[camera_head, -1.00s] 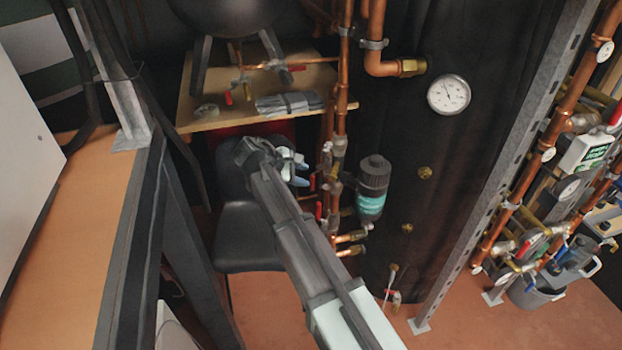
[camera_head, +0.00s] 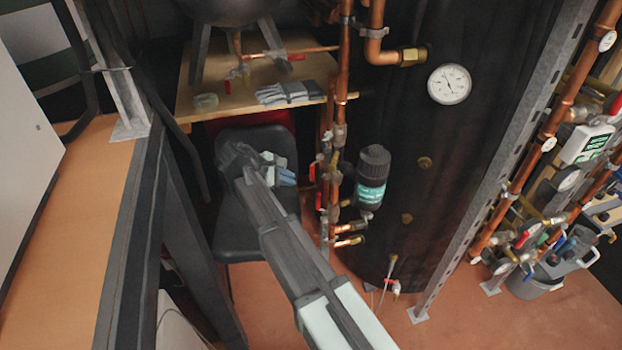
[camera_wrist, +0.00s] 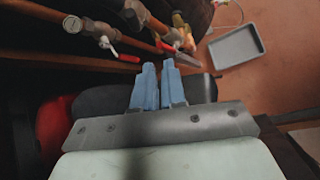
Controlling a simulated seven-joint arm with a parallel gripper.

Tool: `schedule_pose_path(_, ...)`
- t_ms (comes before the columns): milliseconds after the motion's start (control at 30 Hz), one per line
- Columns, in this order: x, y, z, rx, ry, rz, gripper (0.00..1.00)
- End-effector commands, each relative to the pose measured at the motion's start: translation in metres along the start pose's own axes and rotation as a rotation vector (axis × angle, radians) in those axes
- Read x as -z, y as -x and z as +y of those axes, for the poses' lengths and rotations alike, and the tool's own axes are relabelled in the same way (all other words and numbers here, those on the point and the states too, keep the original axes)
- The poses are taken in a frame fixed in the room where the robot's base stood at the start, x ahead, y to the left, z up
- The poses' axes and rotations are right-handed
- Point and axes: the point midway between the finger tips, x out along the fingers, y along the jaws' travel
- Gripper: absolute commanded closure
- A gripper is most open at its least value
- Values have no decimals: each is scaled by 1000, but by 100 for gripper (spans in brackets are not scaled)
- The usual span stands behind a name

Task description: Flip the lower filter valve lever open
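The filter (camera_head: 371,180), a dark canister with a teal label, hangs beside vertical copper pipes. Red valve levers show left of it, an upper one (camera_head: 312,172) and a lower one (camera_head: 318,200). My gripper (camera_head: 290,174) is left of these levers, apart from them, its pale blue fingers toward the pipes. In the wrist view my gripper (camera_wrist: 159,65) is open with a narrow gap and nothing between the fingers. One red lever (camera_wrist: 124,57) lies ahead of them to the left, another (camera_wrist: 168,47) almost straight ahead. The valve bodies are partly hidden by pipes.
A black chair (camera_head: 235,235) stands below and behind my gripper. A wooden shelf (camera_head: 230,112) with grey gloves (camera_head: 285,93) is above. A large black tank (camera_head: 440,190) with a gauge (camera_head: 449,84) is right of the filter. A grey tray (camera_wrist: 237,57) lies on the floor.

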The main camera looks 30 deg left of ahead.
Motion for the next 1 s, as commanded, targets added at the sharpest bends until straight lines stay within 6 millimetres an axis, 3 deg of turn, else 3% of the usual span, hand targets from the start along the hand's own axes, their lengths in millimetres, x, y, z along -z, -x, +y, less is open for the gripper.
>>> schedule_pose_path(100,30,-23,-35,25,58,-16,100)
schedule_pose_path(300,62,-59,-90,40,149,-78,100)
schedule_pose_path(600,71,-107,-150,-52,328,-293,100)
schedule_pose_path(800,57,-122,-167,-167,636,-539,100)
schedule_pose_path(867,50,-119,-163,-196,752,-629,100)
schedule_pose_path(1000,35,-94,-140,-230,1007,-845,100)
